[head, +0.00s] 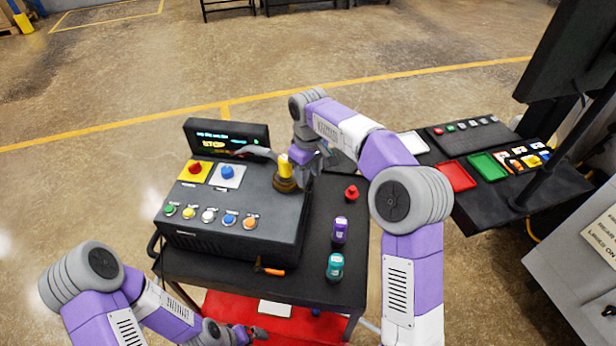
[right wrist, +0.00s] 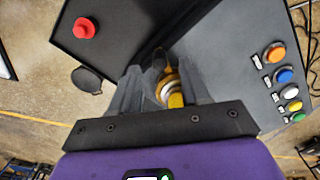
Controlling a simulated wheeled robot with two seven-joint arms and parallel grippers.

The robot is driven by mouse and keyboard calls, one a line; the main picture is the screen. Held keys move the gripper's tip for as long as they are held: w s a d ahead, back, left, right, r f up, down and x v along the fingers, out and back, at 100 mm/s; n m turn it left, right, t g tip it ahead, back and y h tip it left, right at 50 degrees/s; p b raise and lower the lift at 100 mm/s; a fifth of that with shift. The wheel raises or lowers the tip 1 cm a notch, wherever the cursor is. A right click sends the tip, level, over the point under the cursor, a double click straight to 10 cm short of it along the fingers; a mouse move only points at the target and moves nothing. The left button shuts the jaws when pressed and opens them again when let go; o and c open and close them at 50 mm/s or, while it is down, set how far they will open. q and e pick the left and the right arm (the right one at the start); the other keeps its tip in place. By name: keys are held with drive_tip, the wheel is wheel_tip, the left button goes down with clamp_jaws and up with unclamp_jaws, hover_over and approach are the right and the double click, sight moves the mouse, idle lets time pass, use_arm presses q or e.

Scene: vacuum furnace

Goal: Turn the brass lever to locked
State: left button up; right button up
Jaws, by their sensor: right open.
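The brass lever (head: 287,178) stands on the right end of the dark control box (head: 240,222). It shows a yellow grip above a round brass base, and my right gripper partly covers it. In the right wrist view the brass and yellow lever (right wrist: 173,88) lies between the two grey fingers of my right gripper (right wrist: 163,76). This gripper is open around the lever; whether a finger touches it I cannot tell. It also shows in the head view (head: 290,160). My left gripper (head: 245,334) is low at the bottom edge, away from the box; its jaw opening is unclear.
The box carries red (head: 195,168) and blue (head: 228,172) knobs, a row of coloured buttons and a lit display (head: 227,138). A red knob (head: 351,193), a purple bottle (head: 340,230) and a teal bottle (head: 335,266) stand right of it. An orange-handled item (head: 271,271) lies in front.

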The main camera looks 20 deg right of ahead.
drive_tip(key=shift+f, duration=1.15)
clamp_jaws()
